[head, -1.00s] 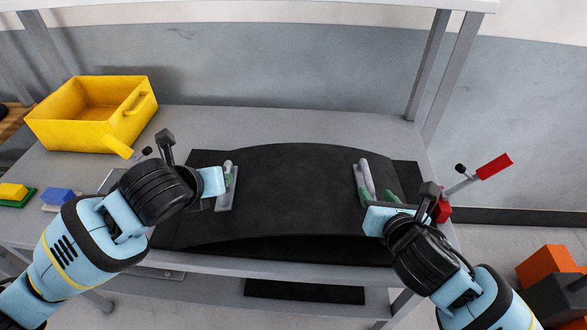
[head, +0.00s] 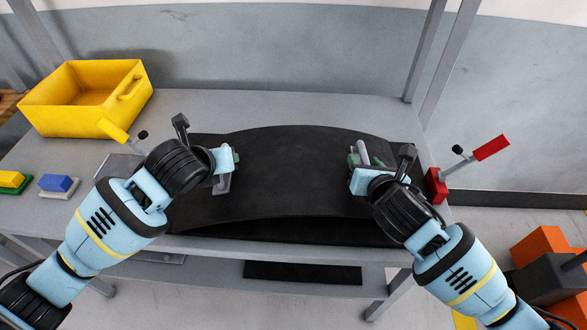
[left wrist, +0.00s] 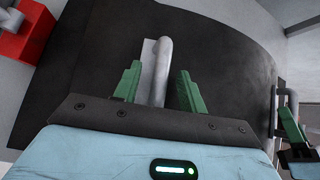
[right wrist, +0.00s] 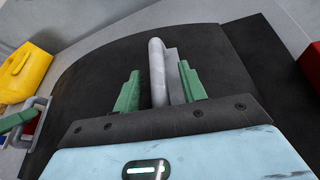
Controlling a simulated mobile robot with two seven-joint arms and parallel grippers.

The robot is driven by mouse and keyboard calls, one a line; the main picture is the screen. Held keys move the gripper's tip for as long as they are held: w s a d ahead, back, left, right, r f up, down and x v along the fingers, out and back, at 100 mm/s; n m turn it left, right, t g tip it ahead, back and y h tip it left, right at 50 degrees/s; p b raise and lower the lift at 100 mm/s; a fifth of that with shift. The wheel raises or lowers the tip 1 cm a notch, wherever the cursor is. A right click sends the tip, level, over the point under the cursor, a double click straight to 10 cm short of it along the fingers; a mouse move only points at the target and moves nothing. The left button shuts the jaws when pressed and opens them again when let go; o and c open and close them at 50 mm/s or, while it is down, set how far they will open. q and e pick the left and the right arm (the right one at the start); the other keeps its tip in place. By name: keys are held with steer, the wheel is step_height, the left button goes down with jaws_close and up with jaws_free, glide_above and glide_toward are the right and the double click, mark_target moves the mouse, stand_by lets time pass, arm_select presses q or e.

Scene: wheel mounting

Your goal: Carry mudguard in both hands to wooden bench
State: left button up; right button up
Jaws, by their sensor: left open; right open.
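The mudguard (head: 295,170) is a black, arched sheet lying on a flat black mat or sheet on the grey table. It has a grey handle near each end. My left gripper (head: 230,160) is at the left handle (head: 222,184). In the left wrist view its green fingers stand open on both sides of the handle bar (left wrist: 162,70), with gaps. My right gripper (head: 358,165) is at the right handle (head: 364,150). In the right wrist view its open green fingers likewise flank the bar (right wrist: 158,70). A small brown wooden surface (head: 8,103) shows at the far left edge; I cannot tell whether it is the bench.
A yellow box (head: 60,118) with a handle stands at the left of the table. Small blue (head: 58,183) and yellow (head: 11,179) blocks lie before it. A red clamp-like lever (head: 437,187) is just right of the mudguard. Grey shelf posts (head: 445,60) rise behind.

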arm_select(q)
steer(key=shift+w+f, duration=0.45)
arm_select(e)
steer(key=shift+w+f, duration=0.2)
steer(key=shift+w, duration=0.45)
arm_select(q)
jaws_close()
arm_select(e)
jaws_close()
stand_by(0.4)
